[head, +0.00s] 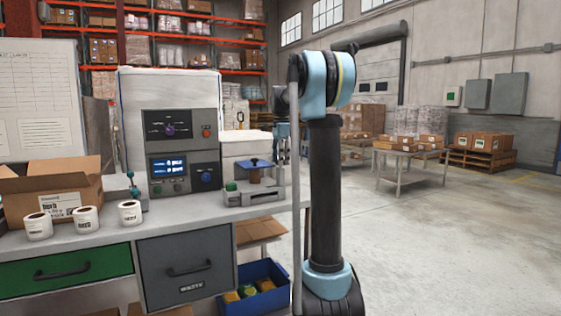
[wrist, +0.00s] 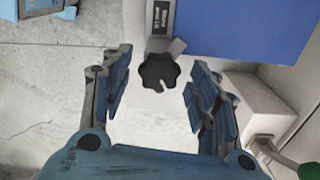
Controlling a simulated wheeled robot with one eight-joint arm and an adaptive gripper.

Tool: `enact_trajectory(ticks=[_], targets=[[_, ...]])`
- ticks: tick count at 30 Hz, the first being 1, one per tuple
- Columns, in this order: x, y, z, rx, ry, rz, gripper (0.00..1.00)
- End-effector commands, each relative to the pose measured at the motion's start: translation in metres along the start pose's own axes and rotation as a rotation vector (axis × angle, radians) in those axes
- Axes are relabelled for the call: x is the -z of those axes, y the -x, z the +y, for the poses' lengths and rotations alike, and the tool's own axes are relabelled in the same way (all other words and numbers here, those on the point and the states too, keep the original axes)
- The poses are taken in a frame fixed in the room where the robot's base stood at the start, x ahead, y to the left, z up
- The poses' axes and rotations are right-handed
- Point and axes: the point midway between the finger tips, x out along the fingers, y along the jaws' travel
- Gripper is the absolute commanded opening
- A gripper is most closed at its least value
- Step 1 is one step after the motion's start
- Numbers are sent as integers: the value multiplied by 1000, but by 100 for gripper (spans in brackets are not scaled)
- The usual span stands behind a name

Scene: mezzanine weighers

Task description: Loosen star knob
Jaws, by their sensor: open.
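The star knob (wrist: 159,72) is black and lobed, with a short white mark on its face. It shows in the wrist view on a pale surface, beside the lower left corner of a large blue plate (wrist: 245,25). My gripper (wrist: 157,78) is open, with one blue-padded finger on each side of the knob in the picture. Neither finger appears to touch it; I cannot tell how far above it they are. In the head view I cannot make out the star knob, and my arm covers part of the bench's right end.
A green-tipped lever (wrist: 309,170) lies right of the right finger. In the head view, a fixture with a blue top (head: 254,162) stands on the bench beside a control cabinet (head: 178,150). Label rolls (head: 87,219) and an open carton (head: 48,185) stand left.

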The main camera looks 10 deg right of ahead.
Motion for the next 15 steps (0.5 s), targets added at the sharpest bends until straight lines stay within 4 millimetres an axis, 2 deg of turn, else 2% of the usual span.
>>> enact_trajectory(ticks=[6, 8, 12, 15], targets=[[0, 0, 0, 0, 0, 0, 55], [0, 0, 0, 0, 0, 0, 44], [0, 0, 0, 0, 0, 0, 12], [0, 0, 0, 1, 0, 0, 11]])
